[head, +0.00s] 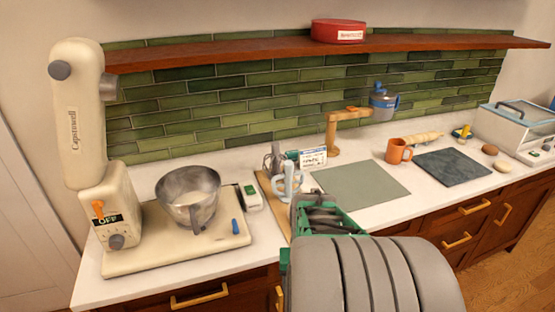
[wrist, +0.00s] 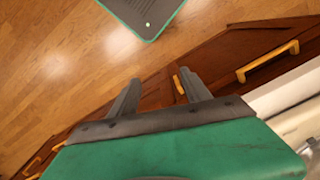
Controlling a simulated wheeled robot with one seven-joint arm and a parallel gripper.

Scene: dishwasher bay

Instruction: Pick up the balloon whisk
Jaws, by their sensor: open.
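A grey, whisk-like attachment (head: 274,158) stands near the back of the counter, right of the mixing bowl; it is too small to tell for sure that it is the balloon whisk. A pale attachment (head: 290,180) stands just in front of it. My gripper (head: 320,212) is in front of these at the counter's front edge, and my arm hides part of the counter. In the wrist view my gripper (wrist: 159,78) is open with nothing between its fingers, above the floor and drawer fronts. No whisk shows in the wrist view.
A stand mixer (head: 84,150) and metal bowl (head: 189,194) stand on a cream base at left. A small white device (head: 251,197) lies beside them. A grey-green mat (head: 360,190), orange mug (head: 398,150) and dark slab (head: 452,167) are to the right. A wooden shelf (head: 230,51) runs above.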

